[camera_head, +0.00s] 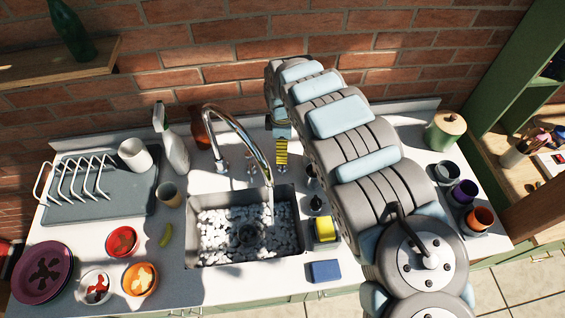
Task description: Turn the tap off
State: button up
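The tap (243,128) is a chrome gooseneck behind the sink (190,240). Its spout curves over the basin, and a thin pale stream, which looks like water, drops from it. Small chrome parts stand by the tap's base (220,166); I cannot tell which one is the handle. My arm comes in from the lower right, arches over the counter and bends down to the right of the tap. My gripper (282,152) appears there as a small yellow-and-black striped end, apart from the spout in the picture.
A spray bottle (173,145), brown bottle (201,128) and cup (169,194) stand left of the tap. A dish rack (75,180) is farther left. A yellow sponge (324,229) and blue sponge (325,271) lie right of the sink. White pebbles cover the basin.

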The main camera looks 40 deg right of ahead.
jog(key=shift+f, duration=4.95)
jog(key=c, duration=0.9)
